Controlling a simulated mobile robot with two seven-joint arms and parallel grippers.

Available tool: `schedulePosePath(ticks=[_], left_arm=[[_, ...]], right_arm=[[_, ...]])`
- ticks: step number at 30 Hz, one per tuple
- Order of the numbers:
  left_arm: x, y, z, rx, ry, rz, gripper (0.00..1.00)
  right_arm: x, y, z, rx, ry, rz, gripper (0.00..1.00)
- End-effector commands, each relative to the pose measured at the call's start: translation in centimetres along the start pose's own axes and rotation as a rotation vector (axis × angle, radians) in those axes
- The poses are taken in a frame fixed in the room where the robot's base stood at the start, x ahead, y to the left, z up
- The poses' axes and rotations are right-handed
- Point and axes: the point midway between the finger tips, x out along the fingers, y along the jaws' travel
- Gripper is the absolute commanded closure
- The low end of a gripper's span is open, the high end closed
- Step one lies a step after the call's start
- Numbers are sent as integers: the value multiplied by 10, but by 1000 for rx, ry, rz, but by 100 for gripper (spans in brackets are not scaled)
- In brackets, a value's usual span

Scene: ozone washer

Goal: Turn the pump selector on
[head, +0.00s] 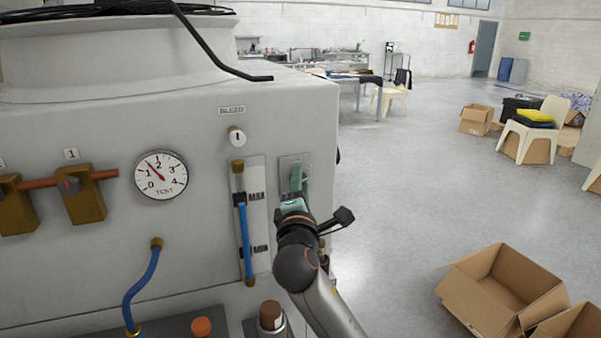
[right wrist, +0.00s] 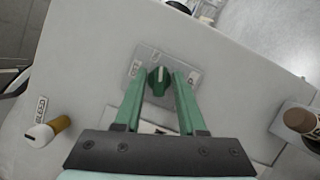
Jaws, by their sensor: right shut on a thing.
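The pump selector is a dark green knob with a pale pointer line (right wrist: 159,80), set on a grey metal plate on the washer's front panel. In the right wrist view its line points roughly up the picture, between my fingers. My right gripper (right wrist: 160,91) has its two green fingers on either side of the knob and is shut on it. In the head view the right gripper (head: 299,180) is at the selector's plate (head: 285,162) near the panel's right edge and hides most of the knob. My left gripper is not in view.
The white BLEED knob (head: 237,136) and a level tube with a blue column (head: 245,235) are just left of the selector. A TEST gauge (head: 161,175) is farther left. Brown-capped bottles (head: 271,315) stand below. Open floor lies right, with cardboard boxes (head: 497,290).

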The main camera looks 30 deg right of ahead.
Motion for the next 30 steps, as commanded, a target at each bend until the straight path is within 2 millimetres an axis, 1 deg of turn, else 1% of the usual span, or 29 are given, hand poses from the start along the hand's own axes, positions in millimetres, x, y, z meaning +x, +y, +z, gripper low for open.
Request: schedulePosePath(ticks=[1,3,13,21,30], left_arm=[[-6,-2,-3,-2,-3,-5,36],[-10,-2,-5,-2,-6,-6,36],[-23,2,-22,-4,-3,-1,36],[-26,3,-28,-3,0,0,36],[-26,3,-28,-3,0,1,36]], right_arm=[[0,4,1,38,0,-19,100],[0,4,1,89,0,-40,100],[0,2,1,261,-1,-110,100],[0,1,0,316,-1,-132,100],[0,0,0,323,-1,-134,100]])
